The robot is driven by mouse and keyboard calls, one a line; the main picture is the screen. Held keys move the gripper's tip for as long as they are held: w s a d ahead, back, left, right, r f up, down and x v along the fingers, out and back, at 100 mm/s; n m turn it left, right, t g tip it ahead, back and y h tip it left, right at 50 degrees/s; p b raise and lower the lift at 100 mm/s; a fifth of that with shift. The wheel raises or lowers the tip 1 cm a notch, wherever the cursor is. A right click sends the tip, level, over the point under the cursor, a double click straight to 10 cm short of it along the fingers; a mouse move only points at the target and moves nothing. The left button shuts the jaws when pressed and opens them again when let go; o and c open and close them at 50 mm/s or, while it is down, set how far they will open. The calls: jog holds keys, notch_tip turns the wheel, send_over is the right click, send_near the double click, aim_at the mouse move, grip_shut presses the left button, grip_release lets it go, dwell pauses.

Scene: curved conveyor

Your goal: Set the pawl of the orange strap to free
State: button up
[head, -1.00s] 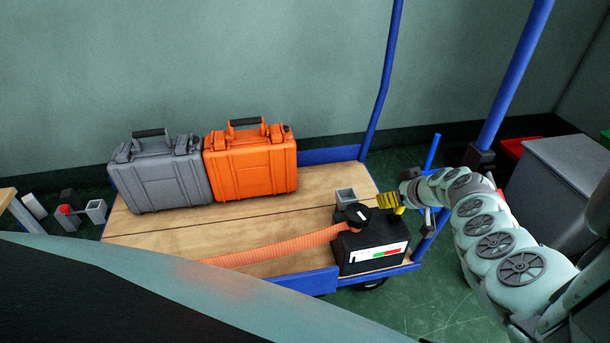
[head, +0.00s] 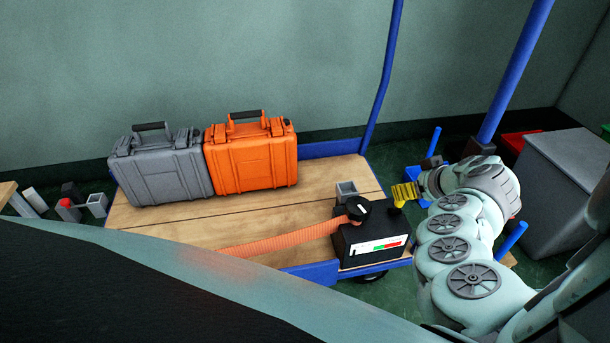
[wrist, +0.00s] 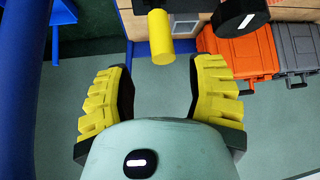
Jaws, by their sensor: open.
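The orange strap (head: 285,241) runs flat across the wooden cart deck to a black ratchet box (head: 368,238) at the deck's right front corner. The box has a round black knob (head: 358,209) on top and a front label with green and red fields (head: 377,247). A short yellow cylinder (wrist: 160,37), which looks like a handle by the box, shows in the wrist view. My gripper (wrist: 162,70) is open, its yellow ribbed fingers on either side below the cylinder, not touching it. In the head view my gripper (head: 405,192) is just right of the box. The pawl's setting is unclear.
An orange case (head: 251,155) and a grey case (head: 160,168) stand at the deck's back left. A small grey square tube (head: 346,191) is behind the knob. Blue cart posts (head: 383,80) rise at the back and right. The middle deck is clear.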

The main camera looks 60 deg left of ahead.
jog(key=shift+v, duration=2.85)
jog(key=shift+s, duration=0.15)
